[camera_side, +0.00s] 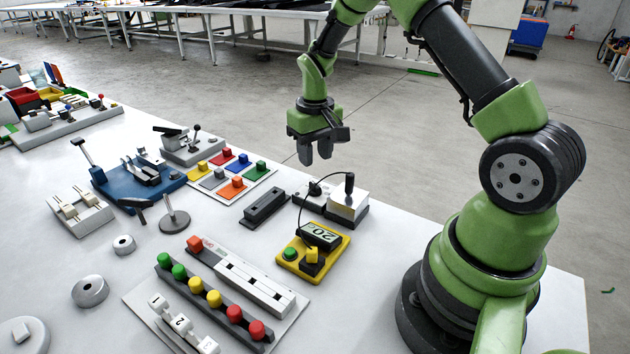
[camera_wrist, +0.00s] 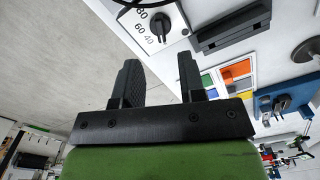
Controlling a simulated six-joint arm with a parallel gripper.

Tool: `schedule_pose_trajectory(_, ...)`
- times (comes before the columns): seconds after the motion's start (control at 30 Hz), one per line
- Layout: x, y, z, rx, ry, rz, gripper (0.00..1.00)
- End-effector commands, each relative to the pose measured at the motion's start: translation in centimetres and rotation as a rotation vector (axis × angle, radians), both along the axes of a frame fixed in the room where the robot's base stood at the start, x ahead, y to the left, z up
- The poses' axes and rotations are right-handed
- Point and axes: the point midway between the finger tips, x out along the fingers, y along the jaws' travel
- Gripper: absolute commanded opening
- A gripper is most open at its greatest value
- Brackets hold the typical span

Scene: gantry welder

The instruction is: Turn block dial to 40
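The block dial (camera_wrist: 160,24) is a black knob on a white plate, at the top of the wrist view. The numbers 80, 60 and 40 show to its left; which one the knob points to I cannot tell. In the side view a small dark knob (camera_side: 315,188), which looks like the same dial, sits on a low block behind the yellow meter. My gripper (camera_side: 316,154) hangs in the air above and behind that block, fingers down. In the wrist view my gripper (camera_wrist: 158,75) has its fingers apart with nothing between them, and it does not touch the dial.
A metal block with a black upright handle (camera_side: 349,184) stands right beside the dial, with a cable to the yellow meter (camera_side: 334,252), whose display seems to read 20. A black slotted block (camera_side: 265,207) lies to the left. Coloured buttons (camera_side: 235,187) stand farther left.

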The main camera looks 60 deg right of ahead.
Motion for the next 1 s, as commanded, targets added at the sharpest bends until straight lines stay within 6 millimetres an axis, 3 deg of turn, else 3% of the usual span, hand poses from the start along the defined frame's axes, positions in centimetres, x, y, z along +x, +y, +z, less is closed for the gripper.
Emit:
schedule_pose_trajectory(0.1,-0.1,0.1,-2.5,0.003,0.006,0.001,0.37)
schedule_pose_trajectory(0.33,0.0,0.1,-6.0,0.002,0.002,0.001,0.37)
schedule_pose_trajectory(0.5,0.0,0.1,-7.1,0.002,0.0,-0.001,0.37)
schedule_pose_trajectory(0.77,0.0,0.1,-7.2,0.002,-0.001,0.0,0.37)
schedule_pose_trajectory(0.9,0.0,0.1,-7.2,0.002,-0.001,0.0,0.07)
schedule_pose_trajectory(1.0,0.0,0.1,-7.2,0.002,-0.001,0.0,0.06)
